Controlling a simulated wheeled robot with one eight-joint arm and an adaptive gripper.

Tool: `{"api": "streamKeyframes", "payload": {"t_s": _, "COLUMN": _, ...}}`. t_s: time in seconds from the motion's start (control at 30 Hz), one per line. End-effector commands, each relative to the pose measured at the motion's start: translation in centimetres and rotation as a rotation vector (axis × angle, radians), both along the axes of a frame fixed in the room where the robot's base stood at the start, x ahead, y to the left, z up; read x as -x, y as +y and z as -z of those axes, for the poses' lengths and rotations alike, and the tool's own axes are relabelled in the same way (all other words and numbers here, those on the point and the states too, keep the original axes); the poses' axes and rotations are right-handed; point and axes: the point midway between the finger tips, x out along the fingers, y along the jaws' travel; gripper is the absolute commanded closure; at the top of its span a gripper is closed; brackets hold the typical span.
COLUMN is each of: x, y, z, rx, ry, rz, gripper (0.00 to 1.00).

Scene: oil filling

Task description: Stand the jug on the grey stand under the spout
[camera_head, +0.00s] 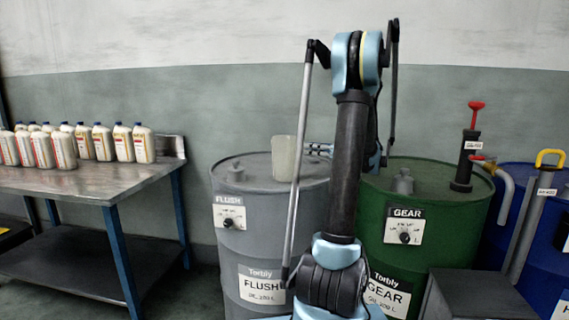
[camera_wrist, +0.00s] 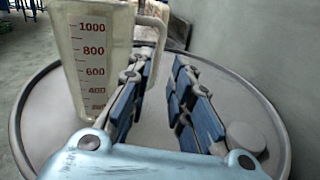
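The jug (camera_wrist: 92,60) is clear and pale, with red scale marks up to 1000. It appears upright on the grey FLUSH drum's lid; it also shows in the head view (camera_head: 284,158). Its handle (camera_wrist: 158,38) faces my gripper. My gripper (camera_wrist: 165,65) is open, its fingers apart, with the handle near the left fingertip; no grip on it shows. In the head view my gripper (camera_head: 318,149) is mostly hidden by my arm. A dark grey box-like stand (camera_head: 480,296) is at lower right. A grey spout (camera_head: 506,190) from the red-handled pump hangs above it.
The grey drum (camera_head: 228,260) stands left of the green GEAR drum (camera_head: 440,210). A blue drum (camera_head: 547,285) with a yellow-handled pump (camera_head: 545,175) is at far right. A metal table (camera_head: 100,182) with several bottles is at left. A wall is behind.

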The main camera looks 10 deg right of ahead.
Motion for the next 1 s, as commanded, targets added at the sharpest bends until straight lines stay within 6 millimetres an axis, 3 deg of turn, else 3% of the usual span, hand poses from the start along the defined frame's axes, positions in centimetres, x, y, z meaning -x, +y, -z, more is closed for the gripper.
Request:
{"api": "streamKeyframes", "payload": {"t_s": 0.23, "x": -1.8, "y": 3.5, "z": 0.0, "rx": 0.0, "ry": -0.001, "rz": -0.003, "gripper": 0.8}}
{"api": "streamKeyframes", "payload": {"t_s": 0.57, "x": -2.7, "y": 5.0, "z": 0.0, "rx": 0.001, "ry": 0.0, "rz": -0.001, "gripper": 0.8}}
{"api": "streamKeyframes", "payload": {"t_s": 1.0, "x": -5.0, "y": 9.1, "z": 0.2, "rx": 0.001, "ry": 0.0, "rz": -0.001, "gripper": 0.8}}
